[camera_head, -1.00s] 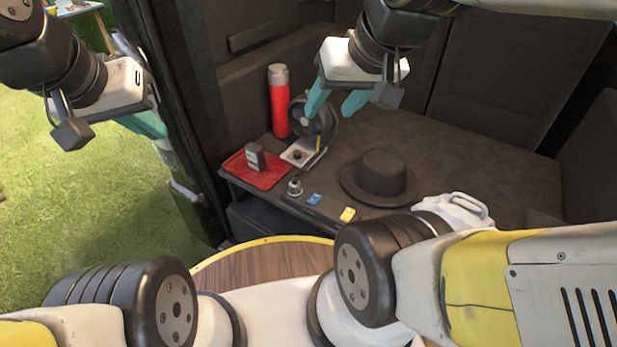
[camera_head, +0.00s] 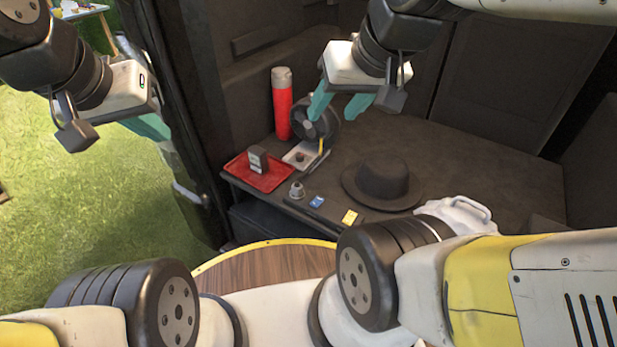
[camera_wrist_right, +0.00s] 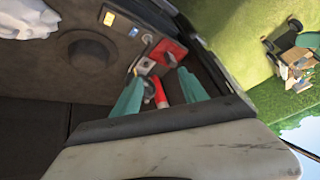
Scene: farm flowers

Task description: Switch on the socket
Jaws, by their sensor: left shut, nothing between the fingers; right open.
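A small white square plate with a dark round centre (camera_head: 300,156), which may be the socket, lies on the dark shelf. It also shows in the right wrist view (camera_wrist_right: 146,66). A yellow stick-like piece stands at its right edge. My right gripper (camera_head: 338,106) is open and empty above and behind the plate, its teal fingers in front of a round black fan-like object (camera_head: 316,118). In the right wrist view its fingers (camera_wrist_right: 160,93) stand apart. My left gripper (camera_head: 150,126) is shut and empty at the far left, outside over the grass; its fingertips are partly hidden.
A red bottle (camera_head: 282,105) stands behind the plate. A red tray (camera_head: 262,180) with a small grey box is left of it. A metal knob-like item (camera_head: 297,190), blue card (camera_head: 317,202), yellow card (camera_head: 350,216) and black hat (camera_head: 383,186) lie nearer. The shelf right of the hat is clear.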

